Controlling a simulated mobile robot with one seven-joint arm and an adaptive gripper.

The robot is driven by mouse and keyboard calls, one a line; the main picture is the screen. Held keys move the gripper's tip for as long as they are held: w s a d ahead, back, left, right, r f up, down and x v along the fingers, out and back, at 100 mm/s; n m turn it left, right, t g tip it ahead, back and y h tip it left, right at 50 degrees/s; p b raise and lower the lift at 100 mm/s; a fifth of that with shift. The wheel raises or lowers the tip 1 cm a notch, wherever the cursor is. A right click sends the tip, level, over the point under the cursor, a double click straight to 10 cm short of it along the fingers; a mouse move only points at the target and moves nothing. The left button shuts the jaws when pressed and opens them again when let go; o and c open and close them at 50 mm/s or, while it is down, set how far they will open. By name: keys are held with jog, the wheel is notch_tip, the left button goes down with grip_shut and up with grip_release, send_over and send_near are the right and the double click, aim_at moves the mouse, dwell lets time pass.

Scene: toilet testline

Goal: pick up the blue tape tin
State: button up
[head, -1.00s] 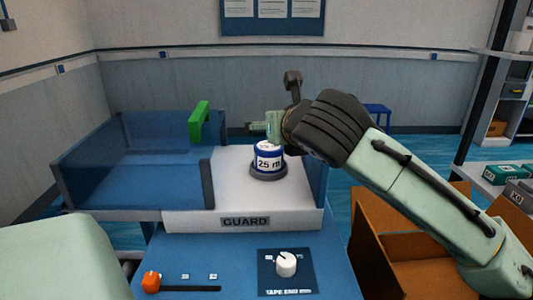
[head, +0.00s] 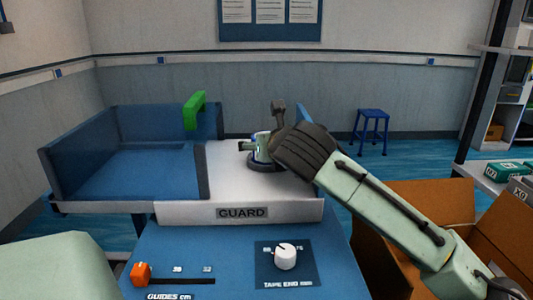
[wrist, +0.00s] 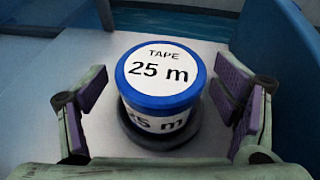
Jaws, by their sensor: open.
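The blue tape tin (wrist: 160,74) has a white top marked "TAPE 25 m" and a blue rim. It stands upright on a dark round base (wrist: 160,137) on the white guard top. My gripper (wrist: 162,112) is open, with one finger on each side of the tin and visible gaps between. In the head view my gripper (head: 258,146) is at the tin and hides most of it; only a slice of the tin (head: 263,152) shows.
The white guard (head: 180,212) carries the base. A white knob (head: 286,256) and an orange slider (head: 140,273) are in front. An open cardboard box (head: 430,215) stands at right.

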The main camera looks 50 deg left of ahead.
jog(key=shift+w+a, duration=0.1)
jog(key=shift+a, duration=0.15)
jog(key=shift+c, duration=0.2)
jog(key=c, duration=1.4)
jog(key=shift+c, duration=0.2)
